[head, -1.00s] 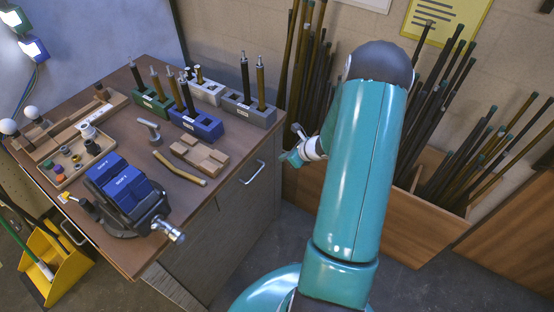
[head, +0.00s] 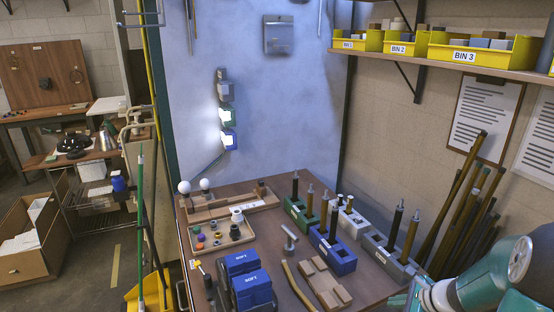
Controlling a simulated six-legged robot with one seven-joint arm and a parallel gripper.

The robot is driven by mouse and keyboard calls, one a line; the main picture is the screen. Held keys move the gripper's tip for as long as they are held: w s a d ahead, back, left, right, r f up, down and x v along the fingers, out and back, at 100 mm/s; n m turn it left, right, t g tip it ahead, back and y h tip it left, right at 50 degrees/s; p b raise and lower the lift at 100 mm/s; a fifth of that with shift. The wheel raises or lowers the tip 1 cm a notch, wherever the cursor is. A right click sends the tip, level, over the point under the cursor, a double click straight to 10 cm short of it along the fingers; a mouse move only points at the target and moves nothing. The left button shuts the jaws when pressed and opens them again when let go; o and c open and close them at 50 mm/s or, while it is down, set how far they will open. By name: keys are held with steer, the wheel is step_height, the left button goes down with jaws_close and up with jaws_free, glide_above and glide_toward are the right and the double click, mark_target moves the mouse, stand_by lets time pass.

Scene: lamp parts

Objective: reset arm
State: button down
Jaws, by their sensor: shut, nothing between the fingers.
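My teal and white arm comes in at the lower right of the head view. My gripper (head: 400,300) is at the bottom edge, right of the bench's block holders, and is small and partly cut off by the frame. It is shut and holds nothing. The workbench (head: 290,262) stands left of it. The grey block holder (head: 388,262) with two upright rods is the closest item to my gripper in the picture. I cannot tell whether they are apart in depth.
On the bench are a blue holder (head: 335,256), a green holder (head: 298,213), a blue vise (head: 248,285), a wooden parts tray (head: 245,243) and a curved tube (head: 297,286). Dark rods (head: 462,210) lean at the right wall. Yellow bins (head: 484,52) sit on a shelf above.

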steer(key=s+a+r+n+g+h, duration=0.1)
steer(key=s+a+r+n, duration=0.3)
steer(key=a+r+n, duration=0.35)
steer(key=s+a+r+n+g, duration=0.1)
steer(key=s+a+r+n, duration=0.2)
steer(key=a+r+n, duration=0.4)
steer(key=s+a+r+n+h, duration=0.1)
steer(key=s+a+r+n, duration=0.1)
steer(key=s+r+n, duration=0.1)
steer(key=s+a+r+n+h, duration=0.2)
steer(key=s+a+r+n, duration=0.1)
steer(key=s+n, duration=0.3)
steer(key=shift+s+r+t, duration=0.25)
steer(key=shift+s+t, duration=0.15)
steer(key=shift+s, duration=0.85)
